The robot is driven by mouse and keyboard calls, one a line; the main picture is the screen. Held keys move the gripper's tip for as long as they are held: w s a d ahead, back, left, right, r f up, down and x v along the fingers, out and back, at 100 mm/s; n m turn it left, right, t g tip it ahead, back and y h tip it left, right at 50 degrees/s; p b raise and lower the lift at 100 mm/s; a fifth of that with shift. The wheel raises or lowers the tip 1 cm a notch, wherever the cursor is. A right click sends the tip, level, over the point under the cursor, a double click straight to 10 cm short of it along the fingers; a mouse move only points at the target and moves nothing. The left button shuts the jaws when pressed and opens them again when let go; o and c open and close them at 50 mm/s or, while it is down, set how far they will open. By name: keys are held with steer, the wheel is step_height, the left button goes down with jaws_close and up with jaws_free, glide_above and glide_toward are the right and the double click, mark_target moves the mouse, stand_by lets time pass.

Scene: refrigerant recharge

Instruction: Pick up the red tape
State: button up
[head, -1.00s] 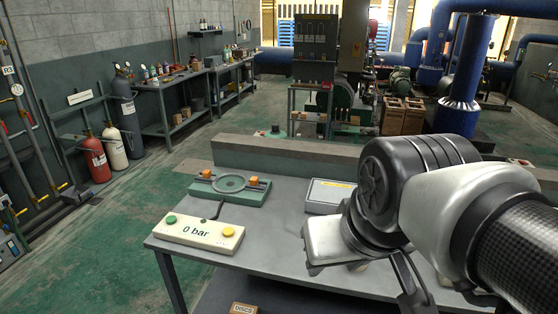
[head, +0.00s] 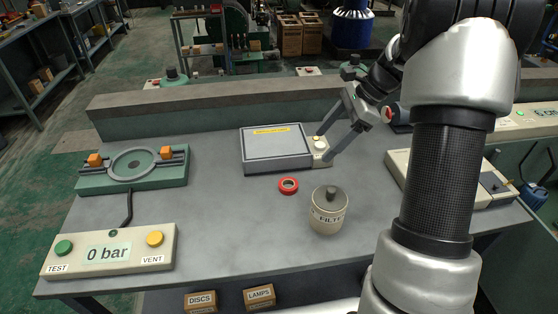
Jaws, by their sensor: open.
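The red tape (head: 288,185) is a small red ring lying flat on the grey workbench (head: 215,225), in front of a grey flat-topped box and behind a cream canister. My gripper (head: 322,148) is open, its two dark fingers spread and pointing left and down near the right end of the grey box. It is to the right of and farther back than the tape, and apart from it. The tape is in plain view.
A cream filter canister (head: 328,211) stands just right of and in front of the tape. The grey box (head: 274,148) is behind it. A green clamp fixture (head: 133,168) and a 0 bar panel (head: 108,252) are at left. The bench left of the tape is clear.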

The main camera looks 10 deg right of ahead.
step_height(320, 180, down, 4)
steer(key=w+m, duration=0.1)
steer(key=b, duration=0.1)
glide_toward(292, 180)
steer(key=shift+s+a+f+y, duration=0.3)
steer(key=shift+s+a+f, duration=0.5)
steer(key=shift+f, duration=0.1)
steer(key=shift+w+x, duration=0.1)
steer(key=shift+x, duration=1.5)
steer(key=shift+w+x, duration=0.15)
steer(key=shift+x, duration=1.45)
steer(key=shift+a+r, duration=0.1)
steer(key=shift+r, duration=0.05)
steer(key=c, duration=1.1)
